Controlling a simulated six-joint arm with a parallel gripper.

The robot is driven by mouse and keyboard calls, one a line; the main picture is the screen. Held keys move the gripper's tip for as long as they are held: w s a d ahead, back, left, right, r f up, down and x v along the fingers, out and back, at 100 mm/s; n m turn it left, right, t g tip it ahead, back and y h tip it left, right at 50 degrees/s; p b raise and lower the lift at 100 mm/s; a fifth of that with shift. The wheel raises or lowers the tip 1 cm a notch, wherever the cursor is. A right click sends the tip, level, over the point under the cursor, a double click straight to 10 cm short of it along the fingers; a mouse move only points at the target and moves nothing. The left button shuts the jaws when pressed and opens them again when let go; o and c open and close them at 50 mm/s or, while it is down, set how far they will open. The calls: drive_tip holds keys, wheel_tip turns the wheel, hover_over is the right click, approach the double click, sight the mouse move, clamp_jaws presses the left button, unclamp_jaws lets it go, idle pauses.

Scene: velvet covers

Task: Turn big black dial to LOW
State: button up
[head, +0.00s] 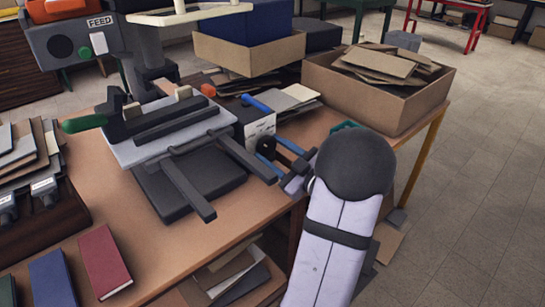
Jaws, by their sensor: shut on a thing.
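The big black dial (267,147) sits on the white, marked front face (259,129) of a dark control box at the right of the press-like machine (170,130). The marks around the dial are too small to read, so I cannot tell its setting. My gripper (276,150) reaches in from the right, with its blue fingers on either side of the dial, shut on it. The fingers and dial partly cover each other, and the dial's pointer cannot be made out.
A box of cardboard scraps (380,85) stands at the table's back right. Dark bars (188,190) jut from the machine towards the front. Red (104,262) and blue (52,280) books lie front left. A grey unit marked FEED (75,42) stands behind.

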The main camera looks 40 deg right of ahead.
drive_tip(key=shift+f+n+b, duration=0.1)
drive_tip(key=shift+n+b, duration=1.25)
drive_tip(key=shift+n, duration=0.55)
drive_tip(key=o, duration=1)
drive_tip(key=shift+o, duration=0.2)
drive_tip(key=shift+s, duration=0.1)
drive_tip(key=shift+s+p, duration=0.35)
drive_tip(key=shift+s, duration=3.25)
